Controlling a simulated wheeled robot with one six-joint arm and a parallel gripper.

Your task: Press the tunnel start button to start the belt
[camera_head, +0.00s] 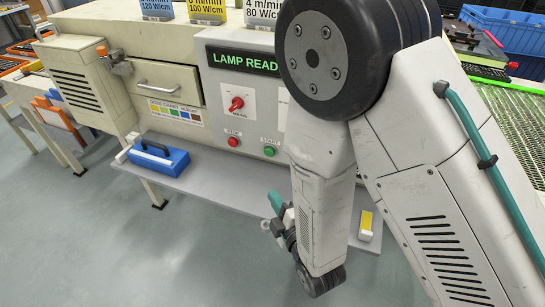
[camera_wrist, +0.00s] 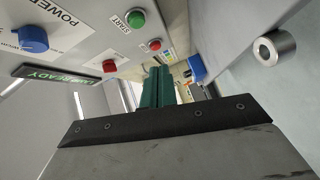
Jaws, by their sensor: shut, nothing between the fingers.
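The tunnel's green start button (camera_head: 269,151) sits on the pale machine's front panel, to the right of the red stop button (camera_head: 233,142). The start button also shows in the wrist view (camera_wrist: 136,18), beside its START label, with a red button (camera_wrist: 155,45) near it. My gripper (camera_head: 276,203) is below and in front of the panel in the head view, its teal fingers pointing up. In the wrist view the fingers (camera_wrist: 158,72) are shut together and empty, apart from the start button. The LAMP READY sign (camera_head: 243,61) is lit green.
A grey shelf (camera_head: 205,184) runs below the panel. A blue block with a black handle (camera_head: 165,160) lies on its left part, and a yellow-topped white piece (camera_head: 366,222) lies on its right. A red rotary switch (camera_head: 237,103) is above the buttons. The floor in front is clear.

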